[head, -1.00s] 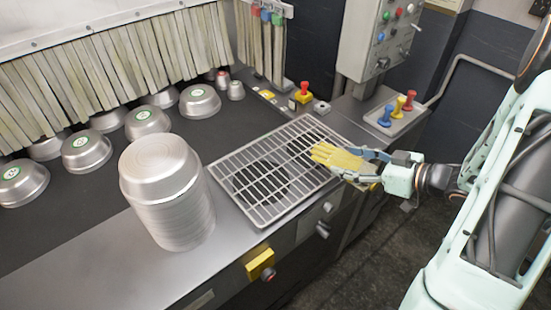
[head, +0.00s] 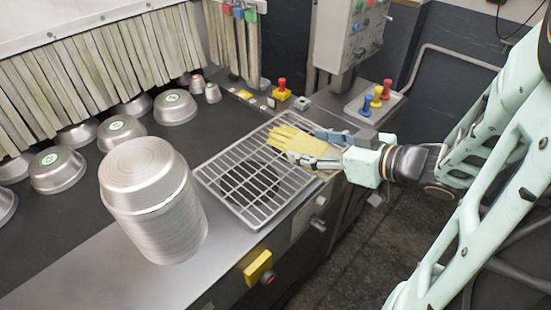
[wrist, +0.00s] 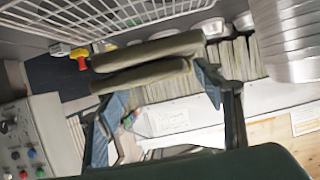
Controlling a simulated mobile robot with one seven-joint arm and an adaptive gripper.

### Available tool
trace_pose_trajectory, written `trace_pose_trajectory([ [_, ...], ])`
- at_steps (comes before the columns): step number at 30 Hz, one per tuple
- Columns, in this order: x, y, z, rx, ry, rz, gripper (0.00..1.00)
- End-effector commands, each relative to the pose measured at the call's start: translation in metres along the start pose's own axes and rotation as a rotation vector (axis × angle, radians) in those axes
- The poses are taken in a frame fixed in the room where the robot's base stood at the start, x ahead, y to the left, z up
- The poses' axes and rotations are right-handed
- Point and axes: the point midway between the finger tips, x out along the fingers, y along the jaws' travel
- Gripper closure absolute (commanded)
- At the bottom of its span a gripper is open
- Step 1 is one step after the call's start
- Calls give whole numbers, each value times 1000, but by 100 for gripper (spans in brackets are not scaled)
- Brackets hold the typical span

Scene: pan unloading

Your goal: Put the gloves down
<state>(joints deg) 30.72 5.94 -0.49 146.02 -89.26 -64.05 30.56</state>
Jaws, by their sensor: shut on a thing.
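The yellow gloves (head: 290,140) are in my gripper (head: 320,149), above the far right part of the metal grid rack (head: 222,182). Their fingers point left. I cannot tell whether they touch the bars. In the wrist view, the gripper's blue fingers (wrist: 155,100) stand either side of the dark olive glove cuffs (wrist: 150,62), which lie across the picture. The gripper is shut on the gloves. The yellow part of the gloves is mostly hidden in the wrist view.
A tall stack of metal pans (head: 150,200) stands left of the rack. Several upturned pans (head: 58,172) lie on the dark belt by the strip curtain. A red knob on a yellow box (head: 281,90) and coloured handles on a tray (head: 376,98) stand behind. The rack's left part is bare.

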Motion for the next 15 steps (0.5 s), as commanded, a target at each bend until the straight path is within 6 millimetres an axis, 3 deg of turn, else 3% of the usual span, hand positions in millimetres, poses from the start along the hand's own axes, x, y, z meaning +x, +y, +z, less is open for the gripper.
trace_pose_trajectory([
  [5,18,2,2,2,-1,-2,64],
  [15,104,27,10,6,0,-2,64],
])
